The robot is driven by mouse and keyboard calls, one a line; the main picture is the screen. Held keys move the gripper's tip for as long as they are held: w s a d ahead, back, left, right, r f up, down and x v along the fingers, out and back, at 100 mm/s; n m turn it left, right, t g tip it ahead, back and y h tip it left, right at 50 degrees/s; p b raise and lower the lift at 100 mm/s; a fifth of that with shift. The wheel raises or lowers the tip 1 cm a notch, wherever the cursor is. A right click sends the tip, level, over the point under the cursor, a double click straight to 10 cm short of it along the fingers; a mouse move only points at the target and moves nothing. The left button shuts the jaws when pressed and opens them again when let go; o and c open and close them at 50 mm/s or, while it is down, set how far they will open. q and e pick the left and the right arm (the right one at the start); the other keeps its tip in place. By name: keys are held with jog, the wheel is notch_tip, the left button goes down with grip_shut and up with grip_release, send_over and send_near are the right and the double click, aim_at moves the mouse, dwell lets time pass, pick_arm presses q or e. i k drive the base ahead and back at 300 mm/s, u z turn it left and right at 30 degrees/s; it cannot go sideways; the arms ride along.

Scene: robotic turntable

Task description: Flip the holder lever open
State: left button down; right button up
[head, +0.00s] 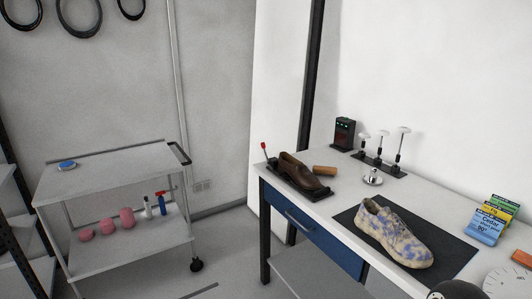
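A black holder (290,186) lies at the left end of the workbench, with a brown shoe (301,170) on it. A thin lever with a red tip (264,146) stands up at the holder's back left end, close to the bench edge. The lever looks nearly upright; I cannot tell from this view whether it is clamped or released. Neither of my grippers is in view.
A grey cart (110,180) stands left.

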aim_at(264, 145)
jog(key=z, duration=0.25)
jog(key=i, duration=1.4)
jog(key=u, duration=0.1)
jog(key=k, duration=0.65)
jog(key=u, duration=0.25)
jog(key=i, duration=0.9)
jog(key=u, duration=0.4)
jog(key=i, duration=0.85)
